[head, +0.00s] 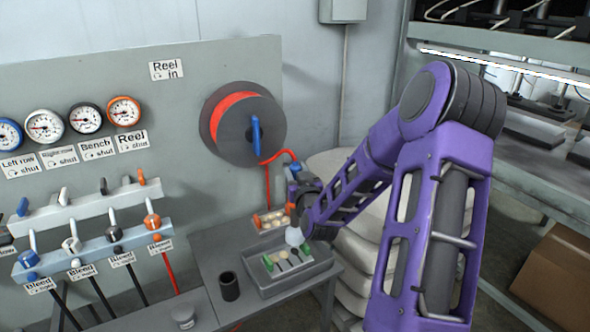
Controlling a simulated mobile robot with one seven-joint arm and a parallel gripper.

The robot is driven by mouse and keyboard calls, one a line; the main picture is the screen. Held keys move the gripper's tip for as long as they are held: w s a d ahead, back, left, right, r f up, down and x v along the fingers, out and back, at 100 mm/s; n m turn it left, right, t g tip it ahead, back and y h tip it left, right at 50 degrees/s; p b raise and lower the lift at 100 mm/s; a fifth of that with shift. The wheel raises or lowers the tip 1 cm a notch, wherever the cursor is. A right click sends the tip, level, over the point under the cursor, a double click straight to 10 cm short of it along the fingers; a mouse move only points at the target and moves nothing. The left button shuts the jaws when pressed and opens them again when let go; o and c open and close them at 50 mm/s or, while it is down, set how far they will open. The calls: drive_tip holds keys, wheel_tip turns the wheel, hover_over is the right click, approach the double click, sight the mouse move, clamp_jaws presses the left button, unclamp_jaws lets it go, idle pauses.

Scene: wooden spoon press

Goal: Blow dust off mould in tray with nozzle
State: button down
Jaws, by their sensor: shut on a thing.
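My purple arm reaches from the right down to the bench (220,262). My gripper (293,205) is small in the view and partly hidden by its own wrist. It is shut on the nozzle (291,212), which shows as an orange part at the end of the orange hose (283,153). The grey tray (277,289) lies on the bench just below my gripper. In it lies the mould (284,265), with green ends and dark spoon shapes. A whitish round patch (294,236) shows between nozzle and tray; I cannot tell what it is.
A red hose reel (245,124) hangs on the grey panel behind the bench. An orange-ended box of pale round pieces (270,221) stands behind the tray. A dark cup (229,286) stands left of the tray. Pale stacked sacks (352,262) stand at the right.

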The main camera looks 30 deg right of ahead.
drive_tip(key=shift+f, duration=0.1)
drive_tip(key=shift+f+b, duration=1.2)
drive_tip(key=shift+f, duration=0.95)
drive_tip(key=shift+a+r, duration=0.15)
drive_tip(key=shift+a, duration=0.05)
drive_tip(key=a, duration=0.7)
drive_tip(key=shift+a, duration=0.25)
idle(0.5)
drive_tip(key=shift+s+a, duration=0.1)
drive_tip(key=shift+s, duration=0.05)
idle(0.4)
drive_tip(key=shift+r+p, duration=1.55)
drive_tip(key=shift+r, duration=1.45)
